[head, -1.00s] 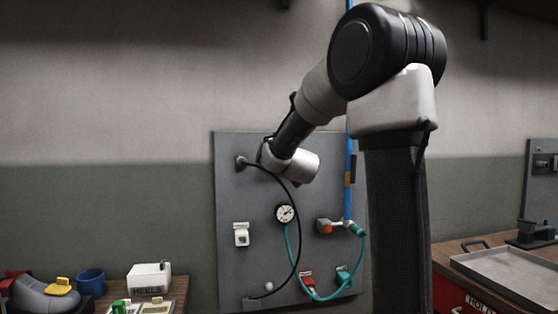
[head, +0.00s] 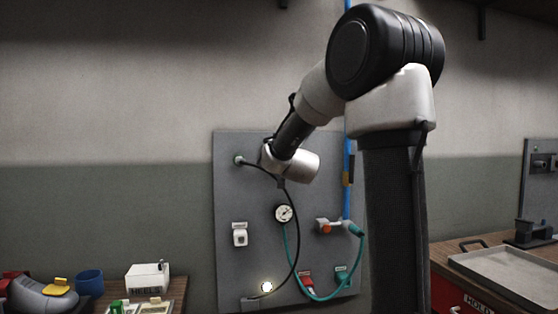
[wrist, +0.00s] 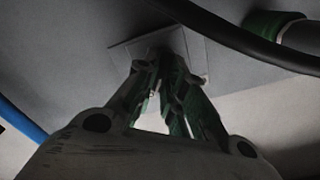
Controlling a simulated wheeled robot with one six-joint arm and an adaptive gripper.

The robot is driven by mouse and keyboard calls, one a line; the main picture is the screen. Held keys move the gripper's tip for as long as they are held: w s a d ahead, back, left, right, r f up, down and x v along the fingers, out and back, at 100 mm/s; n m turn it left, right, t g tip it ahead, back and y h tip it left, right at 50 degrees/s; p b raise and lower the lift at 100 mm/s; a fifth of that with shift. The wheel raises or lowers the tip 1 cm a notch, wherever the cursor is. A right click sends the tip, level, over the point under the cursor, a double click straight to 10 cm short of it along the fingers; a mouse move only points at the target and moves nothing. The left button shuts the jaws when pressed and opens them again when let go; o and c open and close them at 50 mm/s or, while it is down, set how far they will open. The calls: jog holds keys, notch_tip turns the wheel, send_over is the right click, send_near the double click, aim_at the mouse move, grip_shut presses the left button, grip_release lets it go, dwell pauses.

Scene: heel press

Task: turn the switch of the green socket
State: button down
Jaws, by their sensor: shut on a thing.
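In the wrist view my gripper (wrist: 163,80) is shut at a light square plate (wrist: 122,52) on the grey panel, its fingertips on the switch. The switch itself is mostly hidden between and behind the fingers. A green ring, apparently the green socket (wrist: 268,25), shows at the upper right with a grey plug in it. In the head view my wrist covers the gripper and the switch, in front of the upper part of the panel (head: 228,198).
A black cable (head: 297,224) loops down the panel from a plug (head: 240,160); it also crosses the wrist view near my fingers. A blue pipe (head: 347,205), gauge (head: 284,213), white switch unit (head: 240,235) and teal hose (head: 312,294) are nearby. A round lamp (head: 266,287) glows low down.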

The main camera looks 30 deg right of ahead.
dwell(0.5)
jog(key=c, duration=1.5)
grip_release()
jog(key=shift+s, duration=0.1)
jog(key=v, duration=1.2)
